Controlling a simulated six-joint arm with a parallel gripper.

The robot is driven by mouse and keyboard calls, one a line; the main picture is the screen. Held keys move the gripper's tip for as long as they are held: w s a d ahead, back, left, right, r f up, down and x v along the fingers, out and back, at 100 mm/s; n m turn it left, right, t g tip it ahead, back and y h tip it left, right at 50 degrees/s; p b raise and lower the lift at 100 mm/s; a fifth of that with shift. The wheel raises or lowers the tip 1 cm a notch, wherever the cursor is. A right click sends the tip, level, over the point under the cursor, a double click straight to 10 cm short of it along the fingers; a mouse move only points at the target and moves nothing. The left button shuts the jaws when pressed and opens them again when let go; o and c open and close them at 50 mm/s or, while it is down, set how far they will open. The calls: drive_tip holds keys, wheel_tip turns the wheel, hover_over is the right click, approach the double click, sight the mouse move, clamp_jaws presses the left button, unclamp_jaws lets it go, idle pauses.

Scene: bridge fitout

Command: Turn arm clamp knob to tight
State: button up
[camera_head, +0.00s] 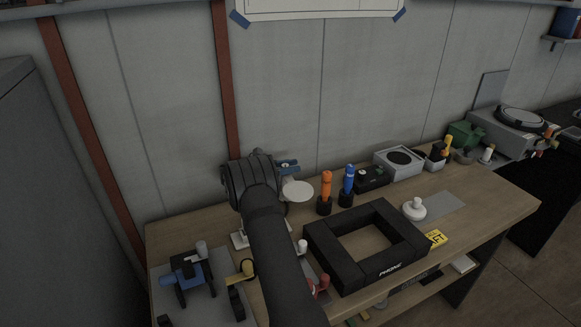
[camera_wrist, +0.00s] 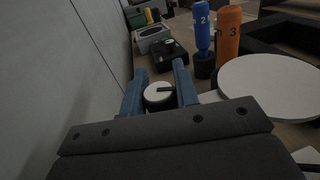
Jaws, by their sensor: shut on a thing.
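The arm clamp knob (camera_wrist: 158,94) shows in the wrist view as a round knob with a pale top, a dark side and a dark pointer mark that points right. My gripper (camera_wrist: 160,76) has its two blue fingers on either side of the knob and is shut on it. In the head view my gripper (camera_head: 288,164) is at the back of the bench near the wall, above a white round disc (camera_head: 298,191). The knob's lower part and any tight mark are hidden by my gripper.
Orange (camera_head: 326,186) and blue (camera_head: 348,180) bottles stand to the right in dark holders. A black square frame (camera_head: 320,238) lies in front of them. A blue clamp-like device (camera_head: 187,273) is at the front left. The wall (camera_head: 180,120) is close behind.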

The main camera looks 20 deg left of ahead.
drive_tip(key=o, duration=1)
drive_tip(key=shift+c, duration=0.2)
drive_tip(key=s+d+r, duration=0.1)
drive_tip(key=d+r, duration=1)
drive_tip(key=shift+s+d, duration=0.15)
drive_tip(key=shift+d, duration=0.15)
drive_tip(key=shift+a, duration=0.1)
